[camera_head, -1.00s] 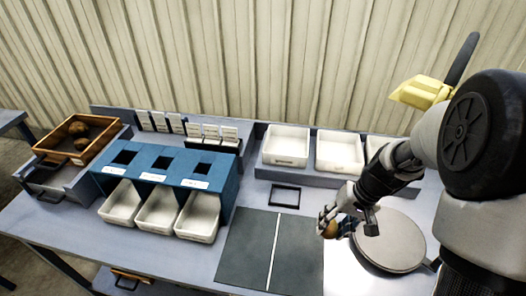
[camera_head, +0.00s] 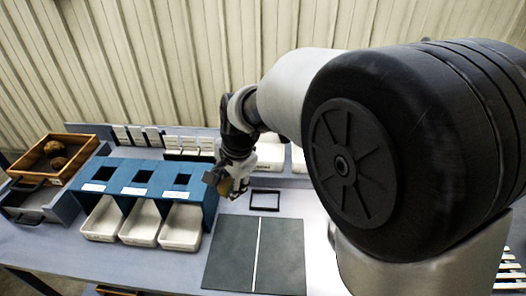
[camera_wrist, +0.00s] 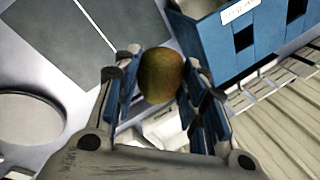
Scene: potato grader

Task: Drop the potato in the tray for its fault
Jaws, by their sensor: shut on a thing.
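A brown, greenish-tinged potato (camera_wrist: 161,75) is held between the two fingers of my gripper (camera_wrist: 160,85) in the wrist view. In the head view my gripper (camera_head: 232,190) is above the table just right of the blue box (camera_head: 150,178), and the potato (camera_head: 226,186) shows only in part. The blue box has three square top openings, with labels too small to read. Three white trays stand at its front: left (camera_head: 102,219), middle (camera_head: 141,223) and right (camera_head: 181,228). More white trays (camera_head: 269,158) stand at the back, partly hidden by my arm.
A wooden crate (camera_head: 84,155) with potatoes stands at the far left. Upright cards (camera_head: 152,138) line the back. A small black frame (camera_head: 265,200) and a dark mat with a white line (camera_head: 232,252) lie on the table. A round plate (camera_wrist: 28,118) shows in the wrist view.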

